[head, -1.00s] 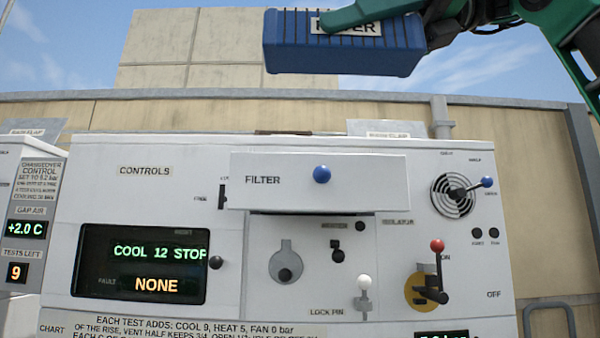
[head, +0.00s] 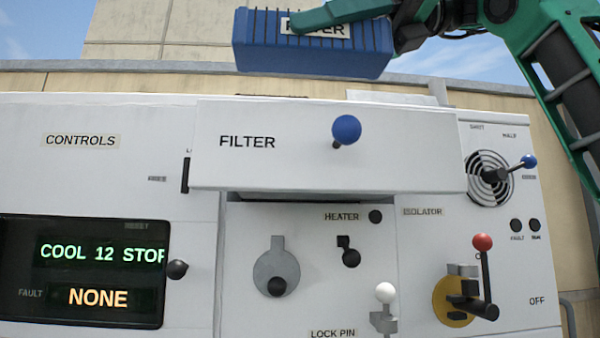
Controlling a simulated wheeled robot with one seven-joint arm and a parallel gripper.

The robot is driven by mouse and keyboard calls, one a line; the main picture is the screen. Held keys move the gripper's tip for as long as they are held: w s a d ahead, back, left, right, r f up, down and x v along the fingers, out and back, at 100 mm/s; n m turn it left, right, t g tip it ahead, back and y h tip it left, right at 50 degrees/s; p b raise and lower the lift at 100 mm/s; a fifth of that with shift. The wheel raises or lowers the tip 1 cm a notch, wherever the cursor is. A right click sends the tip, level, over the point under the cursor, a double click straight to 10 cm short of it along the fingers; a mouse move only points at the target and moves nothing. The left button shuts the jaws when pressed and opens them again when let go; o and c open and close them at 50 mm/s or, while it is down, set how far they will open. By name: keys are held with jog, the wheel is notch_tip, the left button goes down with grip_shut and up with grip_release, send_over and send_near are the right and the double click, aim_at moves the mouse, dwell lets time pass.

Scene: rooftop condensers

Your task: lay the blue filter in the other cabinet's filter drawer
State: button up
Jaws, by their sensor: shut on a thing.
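The blue filter (head: 310,50) is a ribbed block with a white FILTER label. My gripper (head: 345,14) is shut on it from above and holds it in the air, above the cabinet's top edge in the picture. The filter drawer (head: 290,165) is a white front marked FILTER with a blue ball knob (head: 346,129). The drawer front stands out from the cabinet (head: 80,180), with a dark shadow under it. The drawer's inside is hidden behind its front. The filter is apart from the drawer.
The isolator handle with a red ball (head: 482,242) and the fan selector lever with a blue ball (head: 528,161) stick out at the right. A white lock pin knob (head: 385,292) sits below the drawer. The display (head: 85,272) reads COOL 12 STOP, fault NONE. A wall (head: 60,80) stands behind.

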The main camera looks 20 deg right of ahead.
jog(key=w+d, duration=0.2)
jog(key=w, duration=0.5)
jog(key=w+d, duration=0.3)
jog(key=w, duration=0.5)
jog(key=shift+s+a+f, duration=0.1)
jog(key=shift+s+f, duration=0.05)
jog(key=shift+f, duration=2.55)
jog(key=shift+s+a+f, duration=0.1)
jog(key=shift+f, duration=2.6)
jog(key=shift+w+f, duration=0.15)
jog(key=shift+f, duration=0.3)
jog(key=shift+f, duration=0.2)
jog(key=o, duration=1.1)
